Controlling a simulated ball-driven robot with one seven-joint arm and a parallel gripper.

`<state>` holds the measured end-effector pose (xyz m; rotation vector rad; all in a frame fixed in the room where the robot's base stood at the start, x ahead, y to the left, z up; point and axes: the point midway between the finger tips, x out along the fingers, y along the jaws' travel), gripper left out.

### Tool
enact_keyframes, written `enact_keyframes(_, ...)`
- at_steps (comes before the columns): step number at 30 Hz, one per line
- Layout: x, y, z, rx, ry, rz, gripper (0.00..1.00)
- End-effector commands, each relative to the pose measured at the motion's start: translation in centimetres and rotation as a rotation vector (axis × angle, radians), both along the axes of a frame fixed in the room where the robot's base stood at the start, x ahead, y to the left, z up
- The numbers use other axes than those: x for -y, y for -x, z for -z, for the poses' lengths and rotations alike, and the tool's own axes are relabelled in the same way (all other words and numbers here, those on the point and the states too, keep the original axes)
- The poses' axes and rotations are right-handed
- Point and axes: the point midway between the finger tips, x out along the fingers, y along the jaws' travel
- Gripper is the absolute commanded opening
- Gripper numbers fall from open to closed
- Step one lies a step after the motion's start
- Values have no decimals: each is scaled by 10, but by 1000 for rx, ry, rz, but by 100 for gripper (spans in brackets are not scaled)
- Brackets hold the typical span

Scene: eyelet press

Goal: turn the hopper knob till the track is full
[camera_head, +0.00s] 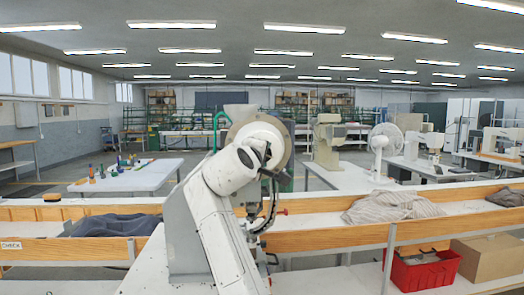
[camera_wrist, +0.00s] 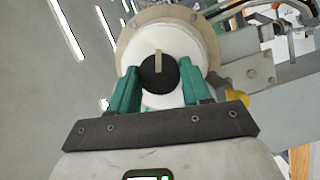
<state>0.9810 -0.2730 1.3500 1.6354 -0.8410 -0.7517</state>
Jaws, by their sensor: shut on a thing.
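In the wrist view, a round black knob (camera_wrist: 158,86) with a pale raised bar sits on the front of the white hopper drum (camera_wrist: 178,40). The bar points roughly up in the picture. My gripper (camera_wrist: 159,74) has its two green fingers on either side of the knob and is shut on it. A grey metal arm with bolts (camera_wrist: 258,72) runs off to the right of the drum; I cannot tell if it is the track or how full it is. In the head view my arm hides the gripper and knob.
In the head view, a wooden-edged bench (camera_head: 345,233) crosses in front, with grey cloth (camera_head: 395,206) at right. A red crate (camera_head: 422,272) and a cardboard box (camera_head: 488,257) sit below. A white table (camera_head: 130,178) with small coloured items stands behind left. A white fan (camera_head: 384,140) stands behind right.

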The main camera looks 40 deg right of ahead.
Motion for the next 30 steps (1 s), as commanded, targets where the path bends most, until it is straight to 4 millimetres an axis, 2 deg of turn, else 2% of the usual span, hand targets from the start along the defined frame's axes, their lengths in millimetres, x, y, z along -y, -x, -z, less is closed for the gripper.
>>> enact_keyframes(30, 2, 2, -5, 540, -805, 1, 18)
